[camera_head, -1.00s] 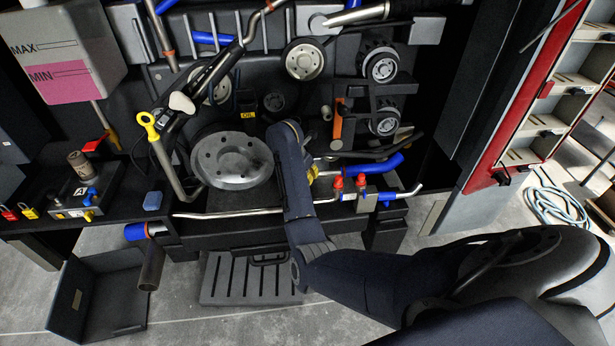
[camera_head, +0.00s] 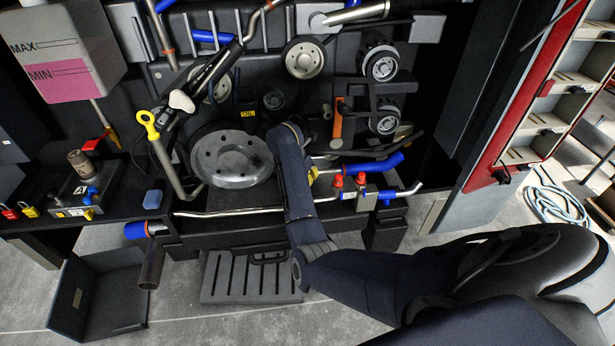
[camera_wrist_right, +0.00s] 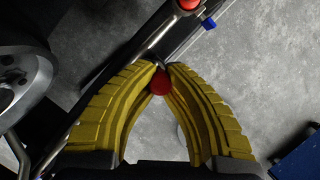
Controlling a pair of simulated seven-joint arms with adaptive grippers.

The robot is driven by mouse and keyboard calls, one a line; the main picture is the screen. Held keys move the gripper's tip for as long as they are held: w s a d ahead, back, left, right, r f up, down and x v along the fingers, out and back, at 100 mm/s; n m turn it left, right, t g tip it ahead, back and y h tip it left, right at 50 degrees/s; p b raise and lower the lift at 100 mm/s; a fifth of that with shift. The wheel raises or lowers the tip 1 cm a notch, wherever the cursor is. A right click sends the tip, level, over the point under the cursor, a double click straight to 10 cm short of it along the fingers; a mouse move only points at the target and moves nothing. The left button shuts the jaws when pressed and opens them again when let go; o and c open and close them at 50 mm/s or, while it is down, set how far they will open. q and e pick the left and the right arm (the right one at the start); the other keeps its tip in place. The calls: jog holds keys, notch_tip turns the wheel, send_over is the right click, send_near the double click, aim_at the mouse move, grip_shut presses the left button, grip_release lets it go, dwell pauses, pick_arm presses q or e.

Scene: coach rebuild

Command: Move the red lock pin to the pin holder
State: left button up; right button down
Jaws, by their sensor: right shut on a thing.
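In the right wrist view, my right gripper (camera_wrist_right: 161,72) has its yellow fingers closed together at the tips. The red lock pin (camera_wrist_right: 160,83) shows as a round red head between them. The rest of the pin is hidden by the fingers. In the head view, only a bit of yellow finger (camera_head: 313,175) shows beside my dark right arm, near the front rail of the engine. The pin is hidden there. I cannot tell which part is the pin holder. My left gripper is not in view.
Two red-capped valves (camera_head: 349,183) with blue fittings stand just right of the gripper. A silver pipe (camera_head: 230,213) runs along the engine's front edge. A large grey pulley (camera_head: 232,158) is to the left. A block with a blue valve (camera_head: 86,192) sits far left.

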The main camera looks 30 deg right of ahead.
jog(key=shift+f, duration=0.3)
dwell(0.5)
jog(key=shift+f, duration=1.1)
jog(key=shift+f, duration=1.1)
jog(key=c, duration=1)
grip_release()
jog(key=shift+o, duration=0.2)
jog(key=v, duration=0.8)
